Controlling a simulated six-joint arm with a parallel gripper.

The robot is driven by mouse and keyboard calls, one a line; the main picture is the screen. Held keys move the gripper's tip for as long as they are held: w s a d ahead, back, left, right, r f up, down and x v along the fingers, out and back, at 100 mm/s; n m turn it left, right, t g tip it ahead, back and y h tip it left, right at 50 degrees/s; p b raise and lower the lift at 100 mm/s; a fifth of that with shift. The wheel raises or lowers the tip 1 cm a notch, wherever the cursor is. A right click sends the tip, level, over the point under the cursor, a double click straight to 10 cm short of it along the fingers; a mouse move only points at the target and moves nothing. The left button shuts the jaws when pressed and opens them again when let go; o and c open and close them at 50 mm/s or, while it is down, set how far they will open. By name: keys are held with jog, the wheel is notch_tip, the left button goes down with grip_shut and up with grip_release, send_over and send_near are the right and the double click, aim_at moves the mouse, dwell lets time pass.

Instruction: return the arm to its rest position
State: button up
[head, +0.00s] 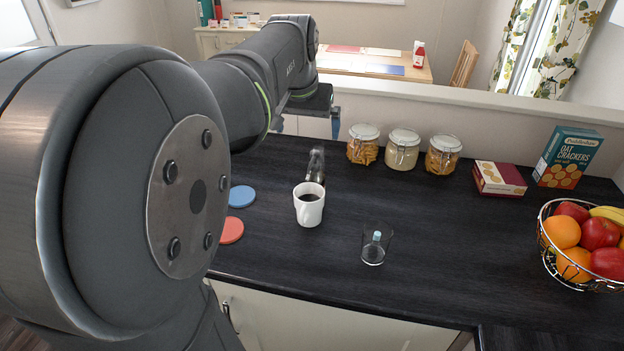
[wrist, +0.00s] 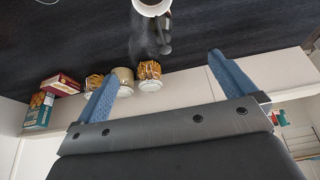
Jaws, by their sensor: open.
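My gripper (wrist: 164,68) is open, with its two blue fingers wide apart and nothing between them in the wrist view. In the head view my arm reaches from the left toward the back of the counter. One blue finger shows beneath its end, left of the jars; the rest of the gripper is largely hidden by the arm. A white mug (head: 309,212) with dark liquid stands upright on the dark counter (head: 450,250), in front of and apart from the gripper. The mug (wrist: 152,8) also shows at the top edge of the wrist view.
A dark shiny object (head: 316,165) stands behind the mug. Blue (head: 242,196) and red (head: 231,231) discs lie left. A glass (head: 375,243) holds a small pale-blue item. Several jars (head: 403,151), a cracker box (head: 568,157), a red box (head: 499,178) and a fruit basket (head: 547,262) stand right.

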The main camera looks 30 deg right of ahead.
jog(key=shift+v, duration=0.95)
jog(key=c, duration=0.4)
jog(key=shift+w+d, duration=0.2)
jog(key=shift+c, duration=1.4)
jog(key=shift+g+y, duration=0.4)
jog(key=w+d, duration=0.1)
jog(key=w+d+r, duration=0.2)
jog(key=w, duration=0.1)
jog(key=shift+d, duration=0.35)
grip_shut()
jog(key=shift+w+d+r, duration=0.1)
jog(key=shift+w+d, duration=0.1)
jog(key=shift+w, duration=0.05)
